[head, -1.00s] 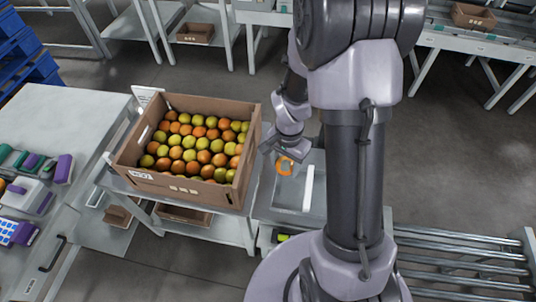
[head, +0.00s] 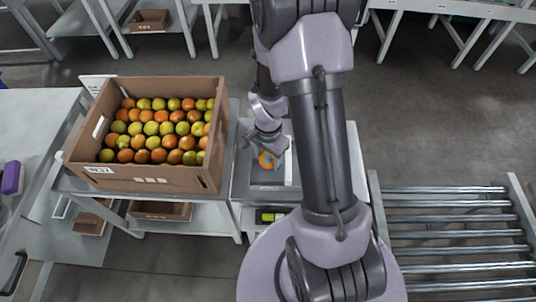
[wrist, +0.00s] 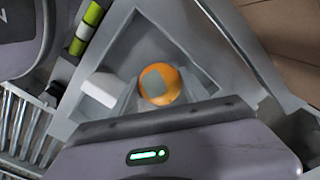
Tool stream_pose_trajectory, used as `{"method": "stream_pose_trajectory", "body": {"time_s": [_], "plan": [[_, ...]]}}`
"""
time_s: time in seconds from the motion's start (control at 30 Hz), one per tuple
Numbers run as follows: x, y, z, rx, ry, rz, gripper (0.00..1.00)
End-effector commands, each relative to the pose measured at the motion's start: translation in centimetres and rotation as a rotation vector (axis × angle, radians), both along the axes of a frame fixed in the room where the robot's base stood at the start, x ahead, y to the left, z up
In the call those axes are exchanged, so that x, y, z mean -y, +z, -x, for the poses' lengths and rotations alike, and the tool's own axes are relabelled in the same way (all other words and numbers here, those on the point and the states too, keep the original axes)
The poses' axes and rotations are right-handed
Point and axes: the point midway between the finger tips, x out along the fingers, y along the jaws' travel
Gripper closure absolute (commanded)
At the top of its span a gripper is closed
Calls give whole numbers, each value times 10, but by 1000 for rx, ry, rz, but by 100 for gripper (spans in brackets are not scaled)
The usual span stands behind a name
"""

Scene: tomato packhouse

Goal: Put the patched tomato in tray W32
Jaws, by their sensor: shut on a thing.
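The patched tomato (wrist: 174,94) is orange with a grey square patch facing the wrist camera. My gripper (wrist: 155,88) is shut on it, with a finger at each side. In the head view the tomato (head: 266,160) shows under my gripper (head: 268,152), over a grey bin (head: 240,185). I cannot tell whether it touches the bin floor. A brown cardboard tray (head: 140,180) stands to the left, with rows of orange and yellow-green tomatoes. Its small white label starts with W3, but its last digit is too small to read surely.
A white block (wrist: 100,89) lies in the bin. A roller conveyor (head: 450,235) is at right, a grey bench (head: 35,120) at left. Smaller brown boxes (head: 160,210) sit on the shelf below the tray. A yellow-green item (head: 270,216) is beside the bin's near side.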

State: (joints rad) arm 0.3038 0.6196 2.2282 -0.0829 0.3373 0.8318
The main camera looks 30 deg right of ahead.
Motion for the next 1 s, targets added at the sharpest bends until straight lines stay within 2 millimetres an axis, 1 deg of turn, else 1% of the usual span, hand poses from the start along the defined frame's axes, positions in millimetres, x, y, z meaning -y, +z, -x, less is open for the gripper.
{"method": "stream_pose_trajectory", "body": {"time_s": [0.57, 1.0], "plan": [[0, -1, 0, 0, 0, 0, 67], [0, -7, 0, 0, 0, 0, 67]]}}
